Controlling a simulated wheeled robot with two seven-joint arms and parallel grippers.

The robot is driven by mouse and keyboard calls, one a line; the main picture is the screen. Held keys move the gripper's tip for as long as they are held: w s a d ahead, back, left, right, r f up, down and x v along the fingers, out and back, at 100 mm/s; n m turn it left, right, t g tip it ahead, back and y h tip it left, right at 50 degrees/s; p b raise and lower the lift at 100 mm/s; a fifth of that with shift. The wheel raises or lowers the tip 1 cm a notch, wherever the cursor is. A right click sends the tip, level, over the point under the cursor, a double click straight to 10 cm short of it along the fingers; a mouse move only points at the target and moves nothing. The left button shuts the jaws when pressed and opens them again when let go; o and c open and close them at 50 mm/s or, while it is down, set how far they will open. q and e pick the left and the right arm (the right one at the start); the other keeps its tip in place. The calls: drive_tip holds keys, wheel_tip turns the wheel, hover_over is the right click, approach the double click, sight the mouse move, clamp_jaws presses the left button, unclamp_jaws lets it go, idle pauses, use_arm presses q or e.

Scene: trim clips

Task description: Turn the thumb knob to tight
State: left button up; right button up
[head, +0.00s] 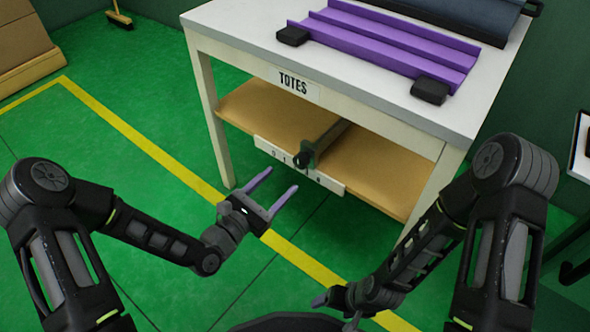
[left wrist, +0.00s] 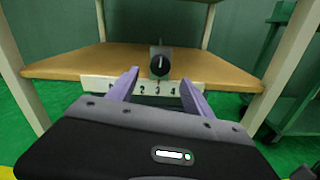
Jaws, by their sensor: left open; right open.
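The thumb knob (head: 303,160) is black and round, on a divider at the front of the table's lower wooden shelf. In the left wrist view the knob (left wrist: 160,65) shows a white pointer line, near upright. Below it is a white strip (left wrist: 105,84) with numbers, 2, 3 and 4 legible. My left gripper (head: 282,180) is open and empty, its purple fingers pointing toward the shelf, short of the knob. In the wrist view the knob appears between and beyond the fingertips. My right gripper (head: 334,308) is open, low at the front, partly hidden by its own arm.
Table legs flank the shelf (head: 260,108). A green cart (left wrist: 295,75) stands right. Green floor in front is clear.

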sight(298, 164)
use_arm(q)
drive_tip(key=b+x, duration=0.2)
drive_tip(key=x, duration=0.5)
drive_tip(key=shift+s+f, duration=0.1)
drive_tip(key=shift+f, duration=0.05)
drive_tip(key=shift+w+d, duration=0.3)
drive_tip(key=shift+w, duration=0.1)
clamp_jaws()
